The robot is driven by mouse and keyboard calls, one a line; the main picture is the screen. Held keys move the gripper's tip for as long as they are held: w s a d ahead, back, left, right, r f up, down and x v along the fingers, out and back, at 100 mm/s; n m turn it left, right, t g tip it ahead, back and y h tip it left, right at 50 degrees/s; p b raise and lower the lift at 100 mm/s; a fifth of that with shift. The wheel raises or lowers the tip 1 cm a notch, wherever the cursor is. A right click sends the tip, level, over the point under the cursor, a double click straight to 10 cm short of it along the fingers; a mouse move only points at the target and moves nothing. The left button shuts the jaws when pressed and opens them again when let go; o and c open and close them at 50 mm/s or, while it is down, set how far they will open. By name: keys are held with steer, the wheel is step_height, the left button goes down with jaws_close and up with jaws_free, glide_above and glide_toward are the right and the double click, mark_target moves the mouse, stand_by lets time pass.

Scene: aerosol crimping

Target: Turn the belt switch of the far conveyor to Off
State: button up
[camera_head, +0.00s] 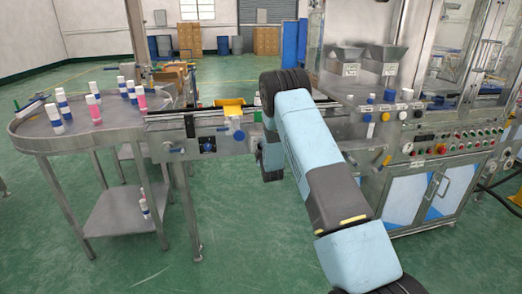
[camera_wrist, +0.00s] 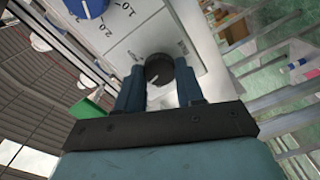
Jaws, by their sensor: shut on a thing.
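In the wrist view my gripper (camera_wrist: 160,90) is shut on a black round switch knob (camera_wrist: 159,69), with one finger on each side of it. A white pointer mark shows on the knob's lower left. The knob sits on a pale panel (camera_wrist: 134,45) with printed labels beside it, too small and tilted to read surely. In the head view my blue arm (camera_head: 303,135) reaches toward the conveyor (camera_head: 182,128), and it hides my gripper and the knob.
A blue dial (camera_wrist: 88,6) with a number scale is close to the knob on the same panel. A green piece (camera_wrist: 91,110) is at the left. In the head view a round steel table (camera_head: 30,132) holds several cans, and a control cabinet (camera_head: 440,150) stands at right.

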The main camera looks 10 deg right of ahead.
steer(key=n, duration=0.4)
steer(key=shift+s+a+f, duration=0.1)
steer(key=shift+a+f, duration=0.15)
steer(key=shift+f+n, duration=0.1)
steer(key=shift+n, duration=1.4)
steer(key=o, duration=0.8)
steer(key=shift+d, duration=0.1)
steer(key=shift+o, duration=1.2)
steer(key=s, duration=1.3)
steer(key=shift+s, duration=0.3)
